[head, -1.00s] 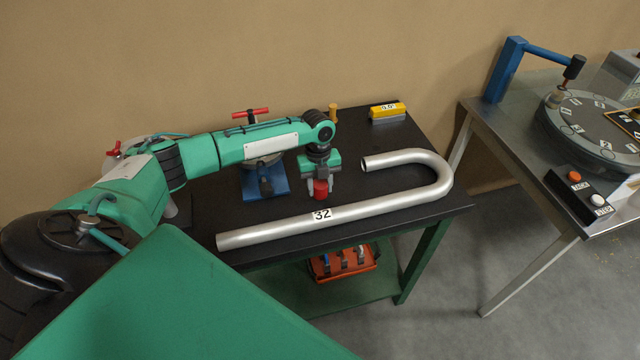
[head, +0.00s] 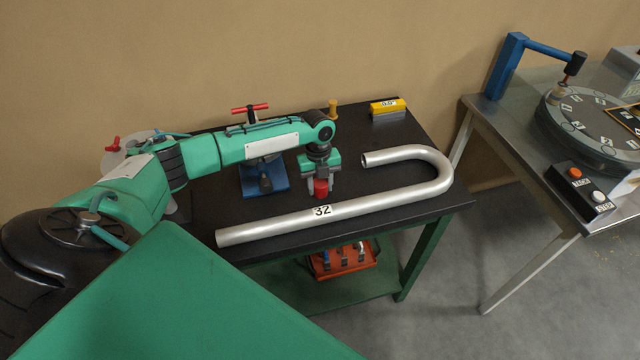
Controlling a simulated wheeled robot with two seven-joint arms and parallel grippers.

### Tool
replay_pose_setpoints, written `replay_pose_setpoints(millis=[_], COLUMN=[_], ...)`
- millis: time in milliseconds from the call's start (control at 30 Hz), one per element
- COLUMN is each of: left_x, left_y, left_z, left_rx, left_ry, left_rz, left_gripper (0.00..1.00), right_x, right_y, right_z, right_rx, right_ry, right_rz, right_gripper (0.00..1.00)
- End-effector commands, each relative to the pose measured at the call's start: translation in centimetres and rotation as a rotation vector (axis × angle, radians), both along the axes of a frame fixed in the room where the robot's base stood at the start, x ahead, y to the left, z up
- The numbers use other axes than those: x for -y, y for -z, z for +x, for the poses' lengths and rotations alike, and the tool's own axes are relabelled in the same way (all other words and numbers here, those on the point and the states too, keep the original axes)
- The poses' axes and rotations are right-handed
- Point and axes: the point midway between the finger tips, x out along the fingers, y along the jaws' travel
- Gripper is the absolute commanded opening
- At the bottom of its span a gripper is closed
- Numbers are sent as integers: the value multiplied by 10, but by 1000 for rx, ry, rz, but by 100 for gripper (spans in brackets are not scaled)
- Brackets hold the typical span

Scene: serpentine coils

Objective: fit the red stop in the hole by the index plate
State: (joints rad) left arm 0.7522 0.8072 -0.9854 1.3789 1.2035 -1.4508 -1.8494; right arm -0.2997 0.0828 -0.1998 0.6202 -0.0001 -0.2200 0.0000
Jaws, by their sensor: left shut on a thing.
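The red stop (head: 321,188) is a small red cylinder at the tips of my left gripper (head: 320,184). The gripper is shut on it and points down over the black-topped table, behind the long leg of the bent pipe. I cannot tell whether the stop touches the table top. The index plate (head: 590,122) is a grey round disc with numbered labels on the metal table at the right, far from the gripper. I cannot make out the hole by it. My right gripper is not in view.
A silver U-bent pipe (head: 400,200) marked 32 lies on the black table (head: 400,225). A blue vise (head: 264,182) with a red handle and a yellow block (head: 388,107) stand behind. A button box (head: 580,190) and a blue post (head: 505,68) are on the metal table (head: 500,115).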

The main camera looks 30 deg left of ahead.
Motion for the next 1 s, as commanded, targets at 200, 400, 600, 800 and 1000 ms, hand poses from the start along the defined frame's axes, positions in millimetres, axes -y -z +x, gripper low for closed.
replay_pose_setpoints(millis=[200, 400, 600, 800, 1000], left_x=[1, 1, 0, -3, -8], left_y=[3, 2, 2, -20, -65], left_z=[-1, -1, -1, 2, 7], left_rx=[-2, -2, -3, 2, 3], left_ry=[1, 0, 0, 1, 1], left_rz=[0, 1, 1, 0, 0], left_gripper=[46, 64, 64, 64, 64], right_x=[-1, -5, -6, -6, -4], right_y=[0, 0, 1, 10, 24], right_z=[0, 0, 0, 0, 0], right_rx=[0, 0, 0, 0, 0], right_ry=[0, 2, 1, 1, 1], right_rz=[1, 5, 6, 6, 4], right_gripper=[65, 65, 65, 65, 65])
